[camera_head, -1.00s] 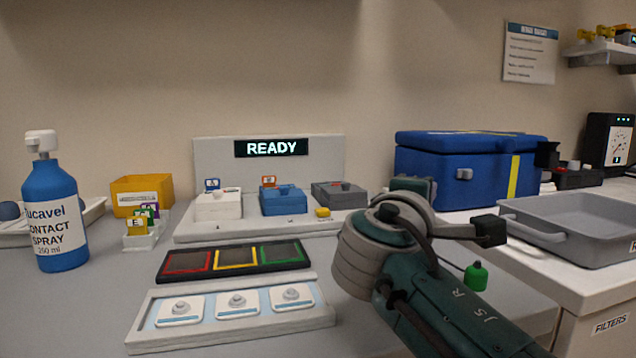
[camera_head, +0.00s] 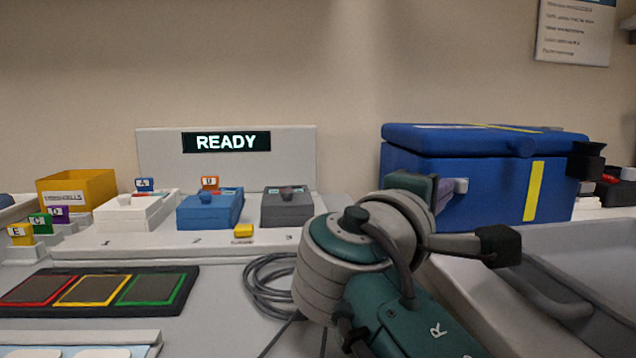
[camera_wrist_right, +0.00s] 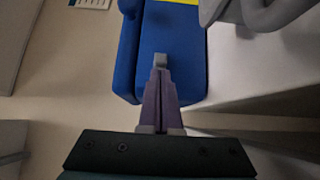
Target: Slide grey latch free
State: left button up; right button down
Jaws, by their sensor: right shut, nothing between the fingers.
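The blue case (camera_head: 462,180) with a yellow stripe stands closed at the right in the head view. A small light grey latch (camera_head: 461,186) is on its front face. My right gripper (camera_head: 446,192) has its purple fingers at the case front, beside the latch; much of it is hidden by my wrist. In the right wrist view the shut fingers (camera_wrist_right: 161,78) point at the blue case (camera_wrist_right: 127,50), with a small grey block, likely the latch (camera_wrist_right: 161,60), at their tips. I cannot tell whether they touch it. My left gripper is not in view.
A grey tray (camera_head: 590,245) lies right of my right arm. A white board (camera_head: 225,238) with white, blue and grey boxes stands left, under a READY display (camera_head: 227,142). A coiled dark cable (camera_head: 265,290) lies on the bench beside my wrist.

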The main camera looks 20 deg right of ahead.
aim_at(460, 186)
jog(key=shift+d, duration=0.2)
jog(key=shift+a, duration=0.1)
jog(key=shift+s+d+r+p, duration=0.15)
jog(key=shift+d+p, duration=0.1)
jog(key=shift+d, duration=0.35)
jog(key=shift+s+d+f+p, duration=0.15)
jog(key=shift+d+p, duration=0.1)
jog(key=shift+d, duration=0.35)
